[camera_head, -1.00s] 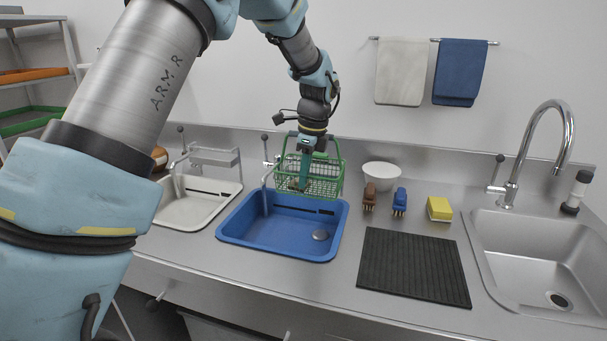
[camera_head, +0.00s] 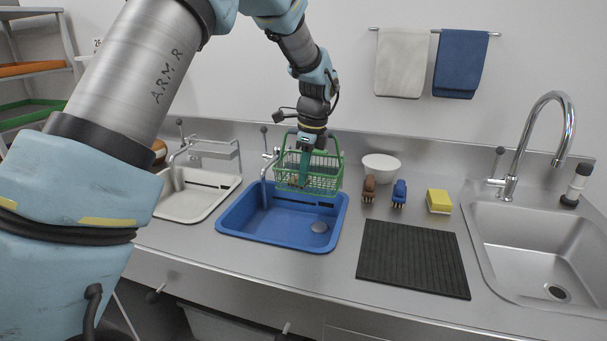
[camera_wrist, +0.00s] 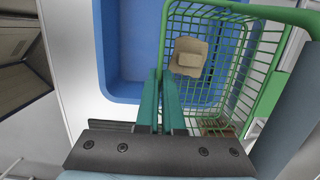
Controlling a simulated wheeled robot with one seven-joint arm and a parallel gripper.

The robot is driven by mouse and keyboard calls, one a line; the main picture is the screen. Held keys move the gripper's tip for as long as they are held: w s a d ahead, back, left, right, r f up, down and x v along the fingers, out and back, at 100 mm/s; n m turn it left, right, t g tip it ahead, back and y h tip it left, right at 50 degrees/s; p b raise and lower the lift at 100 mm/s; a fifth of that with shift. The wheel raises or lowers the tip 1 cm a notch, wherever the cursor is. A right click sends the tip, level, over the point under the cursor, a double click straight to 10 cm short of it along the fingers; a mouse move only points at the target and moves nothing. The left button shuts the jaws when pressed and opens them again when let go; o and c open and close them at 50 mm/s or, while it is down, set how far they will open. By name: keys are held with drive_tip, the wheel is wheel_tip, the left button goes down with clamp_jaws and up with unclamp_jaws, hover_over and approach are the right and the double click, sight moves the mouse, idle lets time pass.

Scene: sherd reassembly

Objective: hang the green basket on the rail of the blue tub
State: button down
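The green basket (camera_head: 322,182) is a wire-mesh basket with a raised handle. It hangs upright over the back edge of the blue tub (camera_head: 232,222). My gripper (camera_head: 304,184) points down, its teal fingers close together at the basket's near side. In the wrist view, my gripper (camera_wrist: 162,78) appears closed on the near mesh wall of the basket (camera_wrist: 240,75), with the tub (camera_wrist: 120,85) below. A beige block (camera_wrist: 188,57) lies inside the basket. I cannot make out the blue tub's rail; the basket and gripper cover that area. Whether the basket touches it is unclear.
A white basin (camera_head: 185,207) with a grey rail (camera_head: 215,155) stands left. Right of the tub are a white bowl (camera_head: 381,167), a brown brush (camera_head: 369,189), a blue brush (camera_head: 399,193), a yellow sponge (camera_head: 439,201) and a black mat (camera_head: 412,258). A tap (camera_head: 264,185) stands close left.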

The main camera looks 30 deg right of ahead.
drive_tip(key=c, duration=1)
unclamp_jaws()
drive_tip(key=shift+o, duration=0.2)
wheel_tip(320, 180, up, 11)
drive_tip(key=s+d+b, duration=0.1)
drive_tip(key=b, duration=0.1)
drive_tip(key=w+a+f+n+h, duration=0.1)
drive_tip(key=a+f+n, duration=0.2)
drive_tip(key=a+n, duration=0.65)
drive_tip(key=a+f+n, duration=0.4)
drive_tip(key=a, duration=1)
drive_tip(key=s+a+f+n, duration=0.2)
drive_tip(key=s+a+n, duration=0.3)
drive_tip(key=a+n, duration=0.1)
drive_tip(key=s+a+f+n, duration=0.3)
drive_tip(key=s+a+n, duration=0.2)
drive_tip(key=a, duration=0.4)
drive_tip(key=shift+a+n, duration=0.15)
drive_tip(key=shift+n, duration=0.4)
drive_tip(key=shift+f, duration=0.1)
